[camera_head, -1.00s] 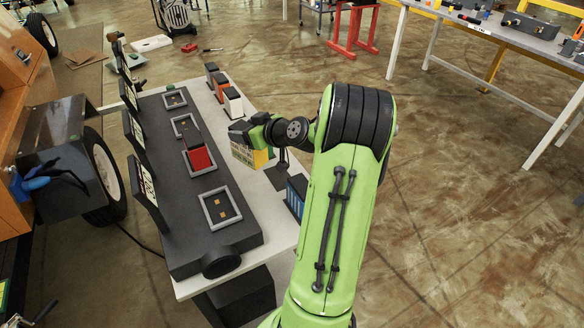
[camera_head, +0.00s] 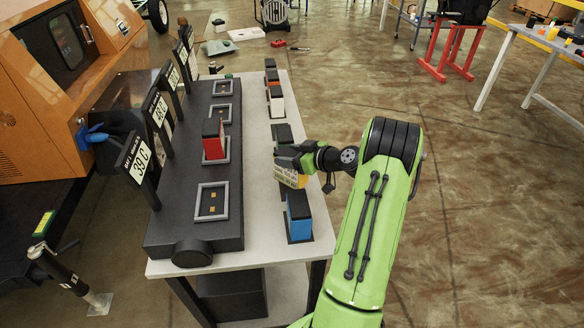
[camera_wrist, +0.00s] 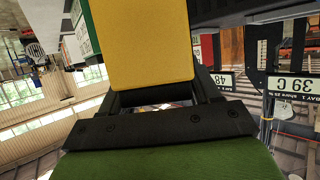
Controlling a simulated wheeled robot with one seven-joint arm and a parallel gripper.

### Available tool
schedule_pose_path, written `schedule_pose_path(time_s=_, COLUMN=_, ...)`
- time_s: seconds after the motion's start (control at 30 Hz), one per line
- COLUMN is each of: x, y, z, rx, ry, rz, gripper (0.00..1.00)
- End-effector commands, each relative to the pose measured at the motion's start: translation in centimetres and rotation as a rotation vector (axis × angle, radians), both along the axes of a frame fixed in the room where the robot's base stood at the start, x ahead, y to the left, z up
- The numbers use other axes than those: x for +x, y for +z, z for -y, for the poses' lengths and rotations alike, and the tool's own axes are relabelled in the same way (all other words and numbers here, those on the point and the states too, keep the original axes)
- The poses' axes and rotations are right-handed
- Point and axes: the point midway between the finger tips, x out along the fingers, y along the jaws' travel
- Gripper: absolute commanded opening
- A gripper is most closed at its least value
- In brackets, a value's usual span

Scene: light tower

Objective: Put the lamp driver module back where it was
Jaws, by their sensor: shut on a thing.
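My gripper (camera_head: 287,162) is shut on a module with a yellow face (camera_wrist: 145,40). In the head view the held module (camera_head: 291,179) hangs below the gripper at the right side of the table, close to a blue module (camera_head: 298,215). The long dark rack (camera_head: 170,225) has several framed bays. A red module with a black top (camera_head: 215,142) stands in one bay. The nearest bay (camera_head: 202,203) is empty, with small gold contacts in it.
The pale table (camera_head: 262,240) carries a row of modules along its right side, including a white one (camera_head: 277,103) at the back. Upright signs on posts, including one reading 39 C (camera_head: 138,161), line the rack's left side.

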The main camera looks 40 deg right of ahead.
Motion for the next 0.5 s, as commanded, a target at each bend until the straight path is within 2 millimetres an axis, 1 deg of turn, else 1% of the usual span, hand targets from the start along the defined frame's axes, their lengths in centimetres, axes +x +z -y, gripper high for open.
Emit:
schedule_pose_path(time_s=0.1, x=0.1, y=-2.2, z=-0.1, rx=0.004, ry=0.0, rz=0.002, gripper=0.07)
schedule_pose_path(time_s=0.17, x=0.0, y=-2.9, z=-0.1, rx=0.002, ry=0.001, rz=0.003, gripper=0.07)
schedule_pose_path(time_s=0.37, x=0.1, y=-2.8, z=0.0, rx=-0.001, ry=0.001, rz=0.003, gripper=0.07)
schedule_pose_path(time_s=0.5, x=0.0, y=-3.1, z=0.0, rx=-0.001, ry=0.001, rz=0.003, gripper=0.07)
